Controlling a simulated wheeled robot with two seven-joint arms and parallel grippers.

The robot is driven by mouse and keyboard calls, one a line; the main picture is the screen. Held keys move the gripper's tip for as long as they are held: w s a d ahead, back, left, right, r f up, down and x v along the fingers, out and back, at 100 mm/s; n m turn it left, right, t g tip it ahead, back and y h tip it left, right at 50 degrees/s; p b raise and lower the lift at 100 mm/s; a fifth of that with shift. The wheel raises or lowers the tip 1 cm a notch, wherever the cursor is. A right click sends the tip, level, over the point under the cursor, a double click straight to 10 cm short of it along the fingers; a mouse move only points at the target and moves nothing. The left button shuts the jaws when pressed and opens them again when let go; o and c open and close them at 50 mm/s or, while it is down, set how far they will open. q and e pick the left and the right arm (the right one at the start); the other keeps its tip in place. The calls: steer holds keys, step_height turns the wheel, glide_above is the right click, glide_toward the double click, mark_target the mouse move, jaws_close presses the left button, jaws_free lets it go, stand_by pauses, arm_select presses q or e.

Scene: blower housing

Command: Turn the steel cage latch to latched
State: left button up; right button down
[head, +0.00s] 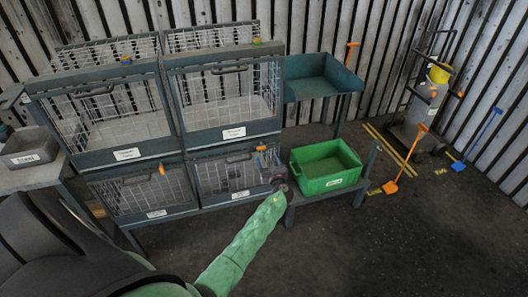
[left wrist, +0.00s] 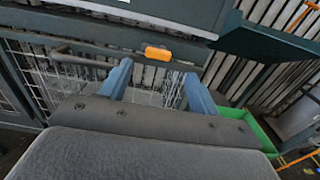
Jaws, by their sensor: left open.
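Steel wire cages stand in two rows at the left of the head view. The lower right cage (head: 225,178) has an orange latch (head: 261,148) at its top right edge. In the left wrist view this latch (left wrist: 157,53) lies lengthwise across the picture on the dark frame. My left gripper (head: 268,163) is in front of this cage's right side, just below the latch. In the left wrist view its blue fingers (left wrist: 157,73) are open, with the latch just beyond the gap between them. I cannot tell whether they touch it. My right gripper is not in view.
A green crate (head: 327,168) on a low stand is close to the right of my left gripper. The cage's handle bar (left wrist: 80,58) is left of the fingers. The lower left cage has another orange latch (head: 161,168). The floor at front right is clear.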

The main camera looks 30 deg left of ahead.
mark_target(262, 149)
arm_select(q)
steer(key=p+x, duration=0.2)
steer(key=x, duration=0.3)
steer(key=shift+w+a+r, duration=0.1)
steer(key=shift+w+a, duration=0.1)
steer(key=shift+a, duration=0.15)
steer(key=shift+w+a, duration=0.25)
steer(key=shift+a, duration=0.15)
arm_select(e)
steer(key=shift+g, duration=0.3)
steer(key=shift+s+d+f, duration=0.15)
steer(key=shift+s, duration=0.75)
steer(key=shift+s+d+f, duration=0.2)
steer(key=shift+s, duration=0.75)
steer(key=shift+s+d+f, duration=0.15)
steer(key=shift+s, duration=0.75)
arm_select(q)
steer(key=c, duration=1)
